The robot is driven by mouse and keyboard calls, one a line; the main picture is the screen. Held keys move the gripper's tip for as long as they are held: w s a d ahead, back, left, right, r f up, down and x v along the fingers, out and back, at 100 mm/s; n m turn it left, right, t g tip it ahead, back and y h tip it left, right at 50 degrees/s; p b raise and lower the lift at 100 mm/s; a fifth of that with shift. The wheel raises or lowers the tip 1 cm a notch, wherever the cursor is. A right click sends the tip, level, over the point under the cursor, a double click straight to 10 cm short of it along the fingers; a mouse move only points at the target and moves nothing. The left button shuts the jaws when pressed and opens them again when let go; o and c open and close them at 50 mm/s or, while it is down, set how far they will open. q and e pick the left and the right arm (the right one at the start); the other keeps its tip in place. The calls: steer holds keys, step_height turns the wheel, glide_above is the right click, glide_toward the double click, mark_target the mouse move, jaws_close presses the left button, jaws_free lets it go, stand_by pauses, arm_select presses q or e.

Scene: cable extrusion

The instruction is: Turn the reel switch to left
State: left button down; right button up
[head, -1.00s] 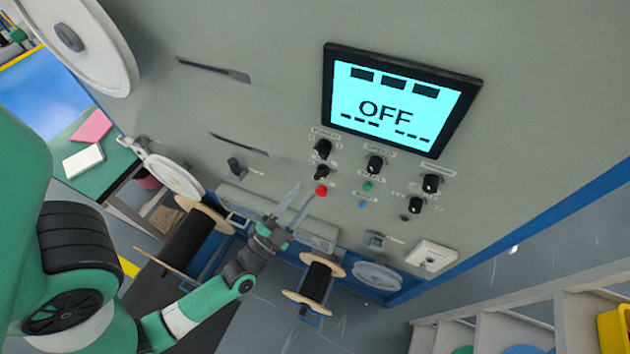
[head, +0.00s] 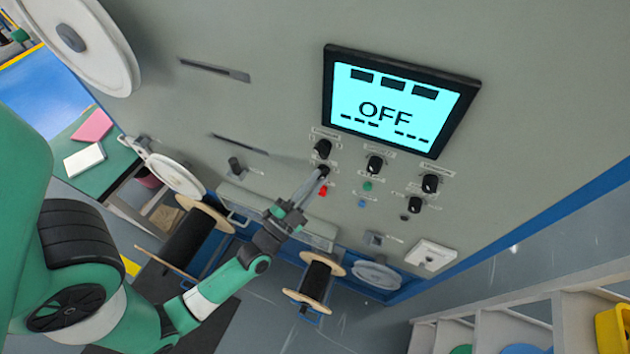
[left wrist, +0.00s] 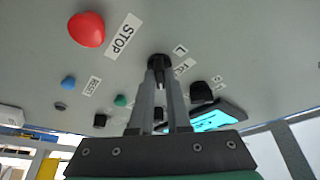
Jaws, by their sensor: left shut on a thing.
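The reel switch appears to be the small black knob (left wrist: 159,64) with an "L" mark and a partly hidden label beside it in the left wrist view. In the head view the same knob (head: 323,171) is on the grey panel, above the red stop button (head: 323,191). My left gripper (head: 319,175) reaches up to it, and its fingers are shut on the knob's sides. In the left wrist view the two grey fingers of the left gripper (left wrist: 159,75) cover part of the knob, so its exact pointing direction is hard to tell. My right gripper is not in view.
The screen (head: 400,105) reads OFF. Other black knobs (head: 374,164), a green button (head: 367,186) and a blue button (head: 362,203) sit close by on the panel. Cable reels (head: 316,282) stand below. A shelf (head: 540,300) is at the lower right.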

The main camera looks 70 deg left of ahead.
arm_select(q)
steer(key=shift+n, duration=0.3)
steer(key=n+y+p, duration=0.1)
steer(key=n, duration=0.2)
steer(key=shift+w+d+y, duration=0.1)
steer(key=shift+y, duration=0.2)
steer(key=n+y, duration=0.1)
steer(key=n, duration=0.1)
steer(key=n+g+y, duration=0.1)
steer(key=n, duration=0.2)
steer(key=shift+w+d+f+n+g, duration=0.1)
steer(key=shift+n+g, duration=0.2)
steer(key=n+g+y, duration=0.1)
steer(key=n, duration=0.3)
steer(key=n+g+y, duration=0.2)
steer(key=n, duration=0.2)
steer(key=shift+w+d, duration=0.1)
steer(key=shift+w, duration=0.05)
steer(key=n+g, duration=0.2)
steer(key=n, duration=0.2)
steer(key=n+g+y, duration=0.1)
steer(key=n+g, duration=0.1)
steer(key=n, duration=0.2)
steer(key=shift+d, duration=0.1)
steer(key=shift+r, duration=0.2)
steer(key=c, duration=0.9)
jaws_free()
steer(key=shift+g, duration=0.3)
steer(key=shift+f, duration=0.1)
